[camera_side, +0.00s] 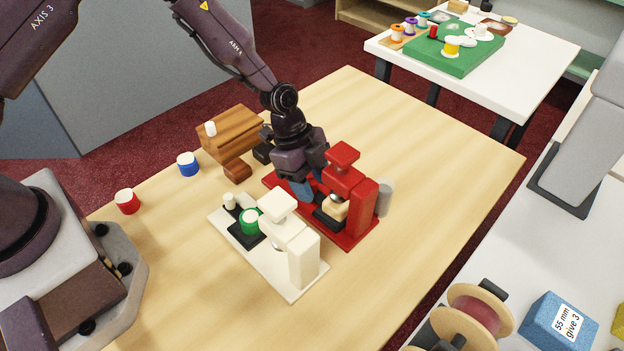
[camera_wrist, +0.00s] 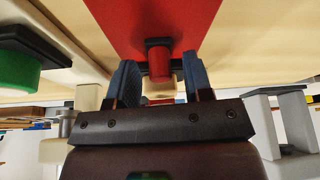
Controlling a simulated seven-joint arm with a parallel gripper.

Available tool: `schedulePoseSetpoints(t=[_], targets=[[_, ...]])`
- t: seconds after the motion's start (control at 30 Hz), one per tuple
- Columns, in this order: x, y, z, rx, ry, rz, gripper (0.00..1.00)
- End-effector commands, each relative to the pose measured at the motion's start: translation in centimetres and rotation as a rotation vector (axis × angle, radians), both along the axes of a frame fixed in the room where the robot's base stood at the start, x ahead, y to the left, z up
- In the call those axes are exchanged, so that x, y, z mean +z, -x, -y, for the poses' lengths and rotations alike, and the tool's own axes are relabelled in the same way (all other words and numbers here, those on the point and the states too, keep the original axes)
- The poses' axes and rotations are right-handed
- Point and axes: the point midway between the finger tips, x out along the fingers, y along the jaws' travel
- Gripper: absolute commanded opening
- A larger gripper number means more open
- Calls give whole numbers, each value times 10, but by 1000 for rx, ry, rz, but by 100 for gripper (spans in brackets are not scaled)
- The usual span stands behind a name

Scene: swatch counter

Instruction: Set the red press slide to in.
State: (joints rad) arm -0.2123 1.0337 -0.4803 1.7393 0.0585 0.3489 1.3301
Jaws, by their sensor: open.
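The red press (camera_side: 359,221) stands on the table, with a red base, a post and an overhanging head. Its black slide (camera_side: 326,219) carries a cream piece (camera_side: 336,207) that appears under or close to the head. My gripper (camera_side: 306,192) is low over the base, on the side away from the post. In the wrist view, a red handle (camera_wrist: 158,66) with a black part lies between the two spread fingers (camera_wrist: 160,78). Gaps show on both sides of it. In the side view, my gripper hides the handle. I cannot tell whether the slide is fully in.
A white press (camera_side: 303,262) with a green piece (camera_side: 251,221) stands close in front. A wooden block (camera_side: 228,134) stands behind left, near blue (camera_side: 188,164) and red (camera_side: 127,201) capped pots. A grey cylinder (camera_side: 385,197) is right behind the red press. The table's right part is clear.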

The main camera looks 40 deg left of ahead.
Motion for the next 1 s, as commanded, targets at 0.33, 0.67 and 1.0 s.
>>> schedulePoseSetpoints(t=[0.33,0.67,1.0], targets=[[53,2,-23,4,-2,6,46],[108,6,-44,2,0,4,46],[119,7,-48,-2,2,1,46]])
